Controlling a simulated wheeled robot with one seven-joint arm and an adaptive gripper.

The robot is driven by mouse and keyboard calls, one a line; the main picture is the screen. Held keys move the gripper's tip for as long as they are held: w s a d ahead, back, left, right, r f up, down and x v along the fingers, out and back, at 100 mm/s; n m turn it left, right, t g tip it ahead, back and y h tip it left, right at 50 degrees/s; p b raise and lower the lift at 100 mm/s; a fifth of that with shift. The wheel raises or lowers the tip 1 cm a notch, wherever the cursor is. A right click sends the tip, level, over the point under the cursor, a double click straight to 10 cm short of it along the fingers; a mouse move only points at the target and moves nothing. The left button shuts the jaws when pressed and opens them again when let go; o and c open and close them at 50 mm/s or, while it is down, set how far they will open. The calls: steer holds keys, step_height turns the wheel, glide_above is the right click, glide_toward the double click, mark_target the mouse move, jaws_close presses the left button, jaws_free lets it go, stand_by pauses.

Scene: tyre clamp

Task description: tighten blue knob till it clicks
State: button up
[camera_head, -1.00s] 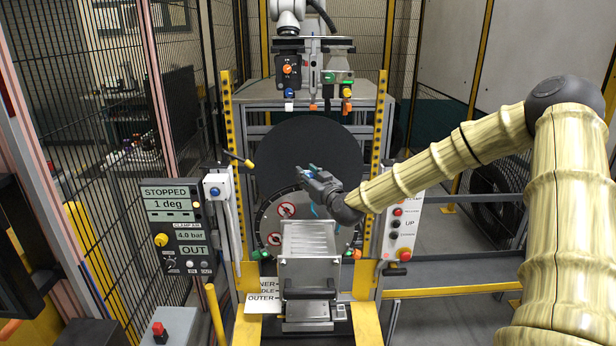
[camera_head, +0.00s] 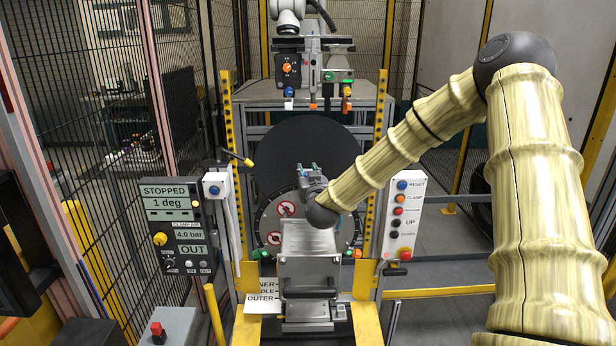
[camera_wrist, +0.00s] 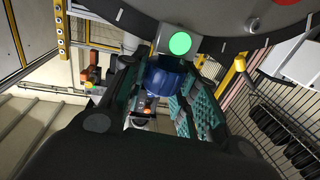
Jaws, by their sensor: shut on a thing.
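My gripper (camera_head: 311,172) is in front of the dark round disc at the machine's centre in the head view. The wrist view shows the two teal-padded fingers of my gripper (camera_wrist: 162,98) shut around the sides of a blue knob (camera_wrist: 168,76). The knob sits under a grey block with a lit green round face (camera_wrist: 180,43). My gripper and wrist hide this knob in the head view. The display panel (camera_head: 172,218) reads STOPPED, 1 deg, 4.0 bar and OUT.
A button box (camera_head: 402,217) with RESET, CLAMP and UP stands to the right. A metal box with a handle (camera_head: 309,277) is below my wrist. An overhead tool head (camera_head: 313,75) hangs above. Yellow posts and mesh fencing flank the machine.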

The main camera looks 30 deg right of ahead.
steer(key=shift+m+g+h, duration=0.3)
steer(key=shift+m+h, duration=0.3)
steer(key=shift+h, duration=0.1)
steer(key=o, duration=1)
steer(key=shift+s, duration=0.1)
steer(key=v, duration=1.1)
steer(key=shift+s+a, duration=0.15)
steer(key=shift+s, duration=0.2)
steer(key=shift+r, duration=0.15)
